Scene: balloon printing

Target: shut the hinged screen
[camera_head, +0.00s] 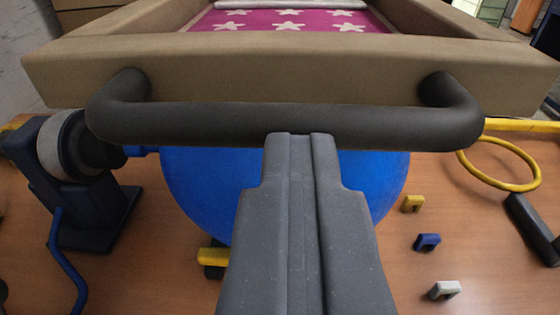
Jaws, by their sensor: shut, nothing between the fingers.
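The hinged screen's tan wooden frame (290,66) spans the top of the view, above the table. Inside it is a magenta mesh (262,20) with white stars. A dark bar handle (210,122) is fixed along the frame's near side. My gripper (301,140) is shut and empty. Its tips overlap the lower edge of the handle in the picture; I cannot tell whether they touch it. A blue balloon (195,190) sits below the handle, partly hidden by my gripper.
A dark clamp-like device (75,180) with a blue lever (65,262) stands at the left. A yellow ring (535,165) is at the right. Small yellow (413,203), blue (427,241) and white (444,290) blocks lie on the wooden table (385,275).

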